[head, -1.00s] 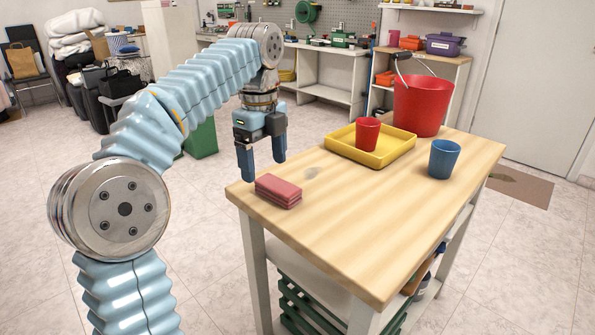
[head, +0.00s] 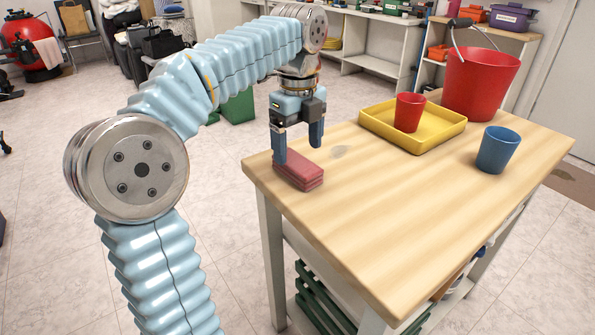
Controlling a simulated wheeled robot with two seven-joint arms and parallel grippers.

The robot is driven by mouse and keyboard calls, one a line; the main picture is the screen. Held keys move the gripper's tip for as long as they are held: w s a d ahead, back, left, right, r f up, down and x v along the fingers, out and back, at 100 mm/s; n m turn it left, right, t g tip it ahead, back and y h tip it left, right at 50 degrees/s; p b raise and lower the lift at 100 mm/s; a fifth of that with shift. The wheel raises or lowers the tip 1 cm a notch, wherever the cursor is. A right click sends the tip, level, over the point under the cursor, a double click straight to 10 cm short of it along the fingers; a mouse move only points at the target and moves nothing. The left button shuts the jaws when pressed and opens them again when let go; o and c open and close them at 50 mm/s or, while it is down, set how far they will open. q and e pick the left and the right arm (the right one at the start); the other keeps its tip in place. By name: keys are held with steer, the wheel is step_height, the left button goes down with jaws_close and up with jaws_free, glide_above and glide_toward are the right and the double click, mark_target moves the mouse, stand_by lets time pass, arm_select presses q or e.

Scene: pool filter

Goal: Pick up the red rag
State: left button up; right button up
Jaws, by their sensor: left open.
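The red rag (head: 302,174), a folded dull-red block, lies on the wooden tabletop near its left corner in the head view. My left gripper (head: 297,152) is open and points down at the rag. Its nearer finger overlaps the rag's left end in the picture, and the other finger is behind the rag's far side. I cannot tell whether the fingers touch the rag. My right gripper is not in view.
The wooden table (head: 420,220) holds a yellow tray (head: 440,144) with a red cup (head: 409,112) in it. A blue cup (head: 497,150) and a red bucket (head: 481,85) stand further right. The table's front middle is clear.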

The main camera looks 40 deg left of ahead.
mark_target(297, 161)
arm_select(q)
steer(key=f, duration=0.4)
steer(key=shift+s+f+b, duration=0.2)
steer(key=shift+f+b, duration=0.1)
steer(key=shift+b, duration=0.1)
steer(key=c, duration=1)
steer(key=shift+c, duration=0.2)
steer(key=shift+r, duration=0.1)
steer(key=shift+r, duration=0.3)
step_height(297, 161, up, 3)
steer(key=shift+f+p, duration=0.2)
steer(key=shift+p, duration=0.2)
steer(key=d+r, duration=0.1)
steer(key=r, duration=0.1)
steer(key=d+r+p, duration=0.1)
steer(key=d+r, duration=0.3)
steer(key=shift+w+d+r+p, duration=0.1)
steer(key=shift+w+r+p, duration=0.05)
steer(key=shift+w+p, duration=0.25)
steer(key=w+d+r, duration=0.1)
steer(key=d+r, duration=0.2)
steer(key=d, duration=0.5)
steer(key=shift+d+r+p, duration=0.2)
steer(key=shift+d+p, duration=0.15)
steer(key=shift+p, duration=0.05)
